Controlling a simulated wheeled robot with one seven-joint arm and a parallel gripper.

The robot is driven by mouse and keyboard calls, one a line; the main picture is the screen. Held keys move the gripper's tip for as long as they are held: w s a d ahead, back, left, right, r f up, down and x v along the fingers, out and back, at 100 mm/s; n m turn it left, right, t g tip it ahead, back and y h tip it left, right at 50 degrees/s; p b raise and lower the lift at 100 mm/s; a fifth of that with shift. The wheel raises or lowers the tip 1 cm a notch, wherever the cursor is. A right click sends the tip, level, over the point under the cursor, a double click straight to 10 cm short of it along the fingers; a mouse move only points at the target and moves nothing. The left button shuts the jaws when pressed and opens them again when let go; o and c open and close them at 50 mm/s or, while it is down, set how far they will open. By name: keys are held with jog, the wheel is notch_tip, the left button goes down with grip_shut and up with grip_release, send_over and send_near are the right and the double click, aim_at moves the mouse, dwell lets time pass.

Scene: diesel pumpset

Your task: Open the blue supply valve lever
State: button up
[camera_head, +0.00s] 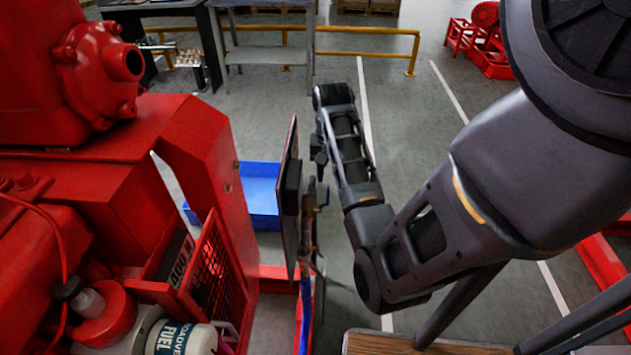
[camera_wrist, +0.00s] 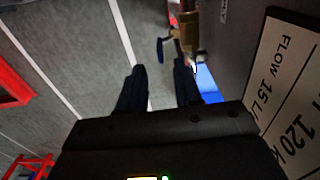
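The blue valve lever (camera_wrist: 161,49) shows in the wrist view, sticking out to the left of a brownish valve body (camera_wrist: 188,34). My gripper (camera_wrist: 160,74) is open, with its two dark fingers apart and nothing between them. The lever appears beyond the fingertips, in line with the gap, and I see no contact. In the head view the valve piping (camera_head: 308,205) runs beside the dark panel, and a small blue part (camera_head: 322,196) shows there, partly hidden.
A dark upright panel (camera_head: 290,200) stands close to my wrist; its label (camera_wrist: 285,80) shows in the wrist view. The red pumpset (camera_head: 215,180) fills the left. A blue bin (camera_head: 262,188) lies on the floor behind the panel. Open floor (camera_head: 390,110) lies beyond my arm.

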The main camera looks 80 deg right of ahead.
aim_at(329, 187)
jog(key=shift+f+p, duration=0.3)
jog(key=shift+f, duration=3.55)
jog(key=shift+c, duration=0.5)
grip_shut()
jog(key=shift+d, duration=0.1)
